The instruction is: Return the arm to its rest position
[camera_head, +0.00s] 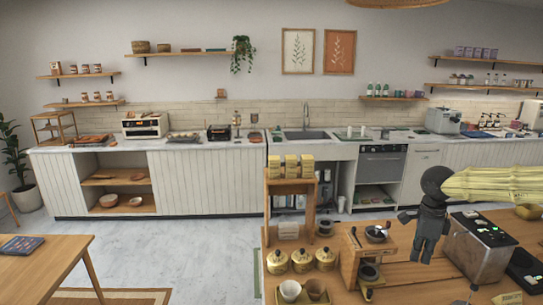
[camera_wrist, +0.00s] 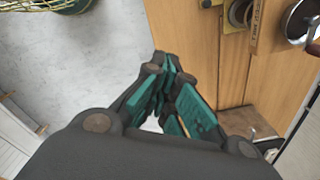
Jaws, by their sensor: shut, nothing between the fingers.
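My gripper (camera_head: 421,256) hangs down over the right part of the wooden coffee cart (camera_head: 407,271) in the head view, between the wooden grinder (camera_head: 352,262) and the dark metal machine (camera_head: 480,248). It is shut and empty. In the wrist view my gripper (camera_wrist: 165,64) shows its green-padded fingers closed together, with nothing between them. Beyond them are the cart's wooden top (camera_wrist: 180,28) and pale floor (camera_wrist: 80,75). The exact height above the cart is hard to tell.
The cart also holds several gold canisters (camera_head: 302,261), a wooden shelf (camera_head: 290,187) with yellow packets, and cups (camera_head: 290,290) at the front. A wooden table (camera_head: 45,262) stands at left. Open floor (camera_head: 180,245) lies between, with a long counter (camera_head: 200,183) behind.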

